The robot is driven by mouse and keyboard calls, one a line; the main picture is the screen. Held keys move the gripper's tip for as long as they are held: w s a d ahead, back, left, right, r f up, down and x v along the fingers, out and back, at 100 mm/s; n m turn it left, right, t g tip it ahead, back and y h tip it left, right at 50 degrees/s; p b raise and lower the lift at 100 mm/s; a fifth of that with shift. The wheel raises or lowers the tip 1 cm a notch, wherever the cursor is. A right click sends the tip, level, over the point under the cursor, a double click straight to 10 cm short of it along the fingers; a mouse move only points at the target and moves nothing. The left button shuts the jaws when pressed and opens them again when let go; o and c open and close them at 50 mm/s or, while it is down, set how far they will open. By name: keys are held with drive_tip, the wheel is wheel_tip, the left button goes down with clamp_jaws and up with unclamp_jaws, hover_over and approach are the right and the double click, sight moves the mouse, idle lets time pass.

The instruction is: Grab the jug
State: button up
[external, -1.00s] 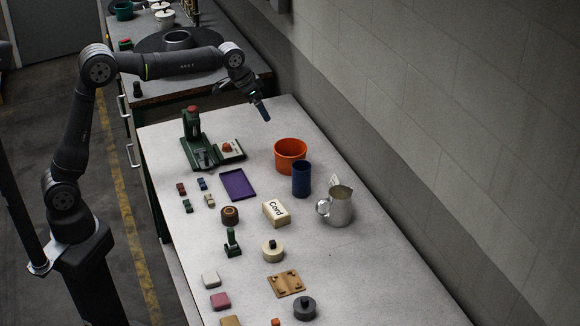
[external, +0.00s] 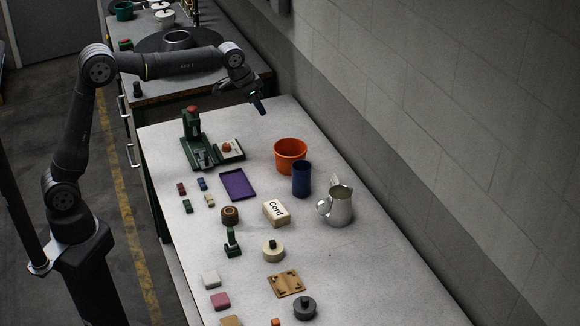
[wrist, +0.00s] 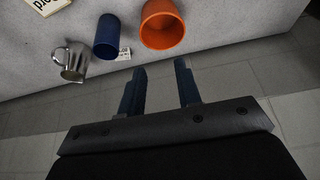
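The jug (external: 340,208) is a shiny silver metal pitcher standing upright on the grey table, near its right edge by the wall. Its round handle is on its left side in the external view. In the wrist view the jug (wrist: 74,62) is small, at the upper left. My gripper (external: 261,104) is well above the table's far end, apart from the jug. In the wrist view my gripper (wrist: 160,68) has its two dark blue fingers spread, with nothing between them.
A blue cup (external: 302,180) and an orange bucket (external: 290,155) stand beyond the jug. A Cord box (external: 276,213) lies to its left. A purple tray (external: 238,184) and a green press (external: 193,135) are farther left. The table right of the jug is clear.

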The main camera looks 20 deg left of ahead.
drive_tip(key=n+g+h, duration=0.5)
drive_tip(key=n+h, duration=0.2)
drive_tip(key=n, duration=0.9)
approach(334, 207)
drive_tip(key=f, duration=0.1)
drive_tip(key=s+a+f, duration=0.2)
drive_tip(key=f, duration=0.1)
drive_tip(key=shift+f, duration=0.1)
drive_tip(key=x, duration=0.5)
drive_tip(key=shift+f, duration=0.1)
clamp_jaws()
